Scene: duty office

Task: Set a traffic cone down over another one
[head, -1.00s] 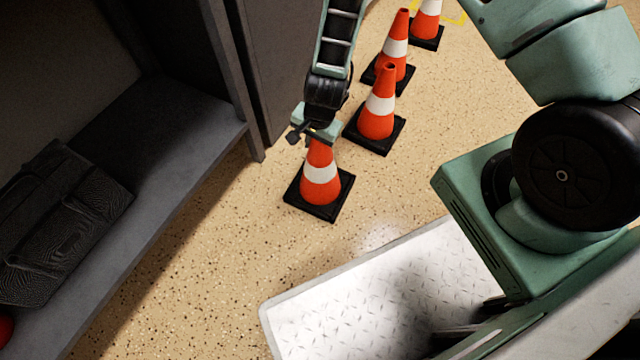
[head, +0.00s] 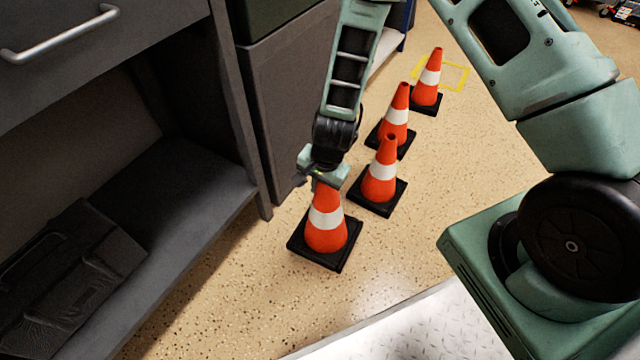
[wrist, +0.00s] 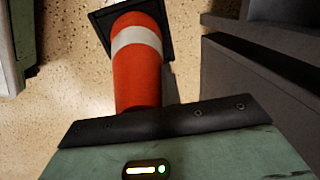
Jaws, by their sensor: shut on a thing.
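My gripper (head: 325,176) is shut on the top of an orange traffic cone (head: 325,232) with a white band and a square black base. The held cone looks upright, and I cannot tell whether its base touches the floor. In the wrist view the held cone (wrist: 137,75) runs away from my gripper, its tip hidden by the gripper body. Three other cones stand upright in a line behind it: a near one (head: 380,181), a middle one (head: 396,115) and a far one (head: 427,82). The held cone is in front of the near one, to its left, and apart from it.
A grey workbench with a low shelf (head: 165,215) stands at the left, with a dark bag (head: 70,275) on the shelf. A grey cabinet (head: 290,100) is beside the arm. A yellow floor marking (head: 455,76) surrounds the far cone's area. Speckled floor is clear right of the cones.

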